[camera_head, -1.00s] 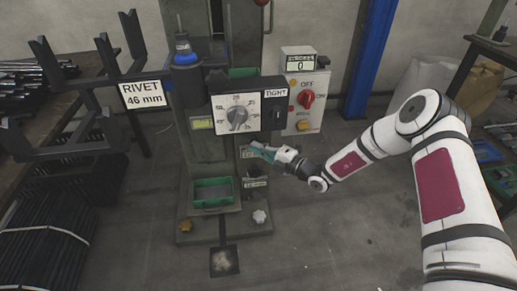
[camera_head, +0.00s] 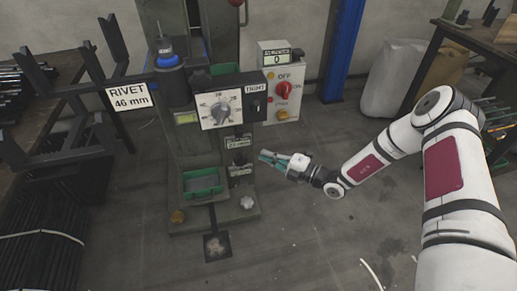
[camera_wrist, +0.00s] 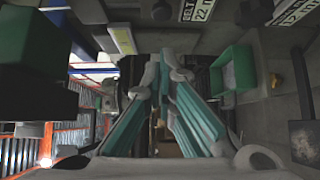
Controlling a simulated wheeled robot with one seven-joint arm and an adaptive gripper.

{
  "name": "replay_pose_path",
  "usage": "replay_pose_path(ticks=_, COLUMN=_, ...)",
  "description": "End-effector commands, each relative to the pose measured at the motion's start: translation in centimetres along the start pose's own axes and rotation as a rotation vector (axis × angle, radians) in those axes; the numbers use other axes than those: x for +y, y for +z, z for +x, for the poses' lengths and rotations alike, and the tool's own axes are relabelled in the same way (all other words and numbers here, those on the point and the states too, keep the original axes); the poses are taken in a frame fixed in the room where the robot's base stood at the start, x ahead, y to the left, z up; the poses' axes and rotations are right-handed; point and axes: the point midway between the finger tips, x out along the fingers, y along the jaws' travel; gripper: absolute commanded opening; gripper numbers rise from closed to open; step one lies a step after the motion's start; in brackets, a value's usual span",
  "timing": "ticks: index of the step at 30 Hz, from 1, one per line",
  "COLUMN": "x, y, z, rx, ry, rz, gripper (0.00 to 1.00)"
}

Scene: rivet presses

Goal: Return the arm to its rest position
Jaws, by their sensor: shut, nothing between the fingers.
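My gripper (camera_head: 268,157) is at the end of my white arm in the head view, just right of the rivet press (camera_head: 185,140) and in front of it. In the wrist view its teal fingers (camera_wrist: 163,75) come together at the tips with nothing between them. The arm reaches in from the right side of the head view, bent at the elbow. The gripper appears apart from the press.
The press carries a dial box (camera_head: 222,108), a green tray (camera_head: 202,183) and a switch box with a red knob (camera_head: 284,90). A rack with a "RIVET 46 mm" sign (camera_head: 129,97) stands left. Open floor (camera_head: 310,245) lies at front right.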

Motion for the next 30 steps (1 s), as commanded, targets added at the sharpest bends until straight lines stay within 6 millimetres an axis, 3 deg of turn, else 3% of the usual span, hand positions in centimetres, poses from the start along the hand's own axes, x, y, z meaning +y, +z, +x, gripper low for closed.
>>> replay_pose_path(ticks=20, x=0.4, y=-0.1, z=-0.4, rx=0.012, ry=0.0, rz=-0.019, gripper=0.0)
replay_pose_path(ticks=23, x=2.2, y=-0.6, z=-0.3, rx=0.059, ry=-0.001, rz=-0.098, gripper=0.0)
replay_pose_path(ticks=30, x=10.3, y=-4.2, z=-0.9, rx=0.309, ry=0.007, rz=-0.5, gripper=0.0)
